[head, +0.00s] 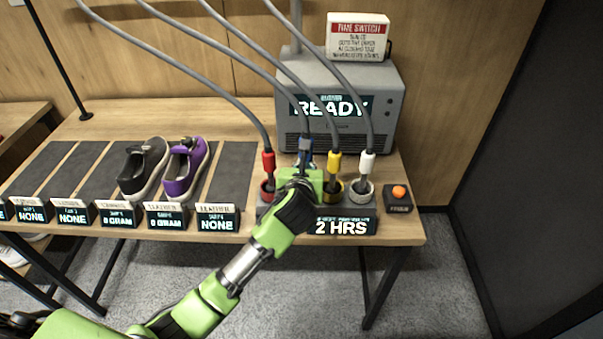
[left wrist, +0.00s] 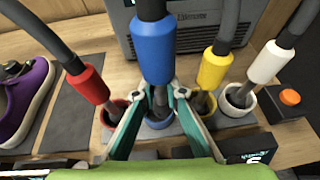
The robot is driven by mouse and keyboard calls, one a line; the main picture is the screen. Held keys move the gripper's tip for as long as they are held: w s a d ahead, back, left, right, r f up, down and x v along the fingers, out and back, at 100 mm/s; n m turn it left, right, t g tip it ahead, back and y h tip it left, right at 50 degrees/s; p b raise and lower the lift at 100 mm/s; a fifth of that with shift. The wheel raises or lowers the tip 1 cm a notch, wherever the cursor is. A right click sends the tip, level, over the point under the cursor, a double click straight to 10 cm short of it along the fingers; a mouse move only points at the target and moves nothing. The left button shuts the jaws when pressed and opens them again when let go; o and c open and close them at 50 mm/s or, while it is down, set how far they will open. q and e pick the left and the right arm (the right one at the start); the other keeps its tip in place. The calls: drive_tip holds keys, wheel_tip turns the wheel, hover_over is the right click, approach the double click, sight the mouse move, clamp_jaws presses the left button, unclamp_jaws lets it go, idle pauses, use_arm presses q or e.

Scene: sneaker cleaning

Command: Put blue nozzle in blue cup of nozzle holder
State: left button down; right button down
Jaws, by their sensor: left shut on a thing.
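My left gripper (head: 306,170) is over the nozzle holder (head: 352,211) and is shut on the blue nozzle (head: 305,159). In the left wrist view the blue nozzle (left wrist: 155,50) stands upright, with its grey tip between the teal fingers (left wrist: 158,97). The blue cup (left wrist: 156,130) is just below and behind the fingers, between the red and yellow cups. The tip appears over or in the blue cup; its exact depth is unclear. In the head view my gripper hides the blue cup. My right gripper is not in view.
Red (head: 268,161), yellow (head: 335,163) and white (head: 366,164) nozzles stand in their cups close by. Grey hoses rise above. A grey machine reading READY (head: 340,105) stands behind. An orange button (head: 398,192) is at right; two sneakers (head: 185,170) are at left.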

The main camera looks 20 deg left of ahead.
use_arm(q)
drive_tip(key=shift+w+a+f, duration=0.25)
drive_tip(key=shift+w+f, duration=0.05)
drive_tip(key=shift+f, duration=0.7)
drive_tip(key=shift+w+a+f, duration=0.3)
drive_tip(key=shift+f, duration=0.7)
drive_tip(key=shift+w+a+f, duration=0.25)
drive_tip(key=shift+w+f, duration=0.05)
drive_tip(key=shift+f, duration=0.7)
drive_tip(key=c, duration=2.1)
unclamp_jaws()
drive_tip(key=shift+r, duration=0.15)
drive_tip(key=v, duration=1.2)
